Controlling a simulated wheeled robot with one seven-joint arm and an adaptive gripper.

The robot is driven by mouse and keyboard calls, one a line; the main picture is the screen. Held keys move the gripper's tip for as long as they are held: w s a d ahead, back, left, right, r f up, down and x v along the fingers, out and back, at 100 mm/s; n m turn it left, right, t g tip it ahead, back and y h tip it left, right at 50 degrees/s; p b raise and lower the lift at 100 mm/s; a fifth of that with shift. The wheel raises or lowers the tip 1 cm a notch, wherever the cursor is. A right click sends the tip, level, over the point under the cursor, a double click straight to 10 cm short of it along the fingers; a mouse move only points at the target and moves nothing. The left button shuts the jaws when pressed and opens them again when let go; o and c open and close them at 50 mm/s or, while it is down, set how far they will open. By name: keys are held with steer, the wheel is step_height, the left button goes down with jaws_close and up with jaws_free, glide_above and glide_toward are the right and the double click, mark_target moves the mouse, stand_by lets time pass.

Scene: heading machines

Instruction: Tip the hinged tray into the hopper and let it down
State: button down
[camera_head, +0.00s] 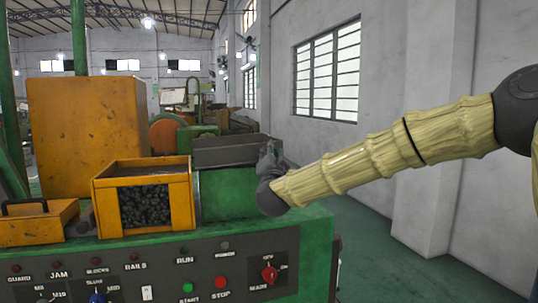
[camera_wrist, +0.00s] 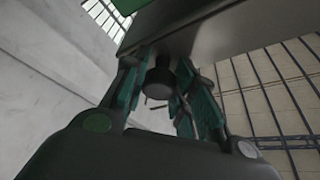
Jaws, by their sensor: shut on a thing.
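The hinged tray (camera_head: 236,151) is a long dark grey tray on the green block, looking about level. The hopper (camera_head: 180,203) is an orange box to its left; dark pieces show through its front window. My gripper (camera_head: 268,158) is at the tray's right end. In the wrist view the tray's grey underside (camera_wrist: 220,35) fills the upper part, and my gripper (camera_wrist: 163,88) has its green-padded fingers on either side of a dark round knob (camera_wrist: 159,78). It is shut on that knob. The tray's inside and its hinge are hidden.
A tall orange housing (camera_head: 85,125) stands behind the hopper. The control panel (camera_head: 190,275) with buttons and switches runs along the front. The floor (camera_head: 390,265) to the right is clear.

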steer(key=shift+d+f+m+b, duration=0.15)
steer(key=shift+f+m+b, duration=0.25)
steer(key=shift+f, duration=0.45)
steer(key=c, duration=1.1)
jaws_free()
steer(key=shift+d, duration=0.1)
steer(key=shift+s, duration=0.1)
steer(key=v, duration=1.1)
steer(key=shift+s, duration=0.35)
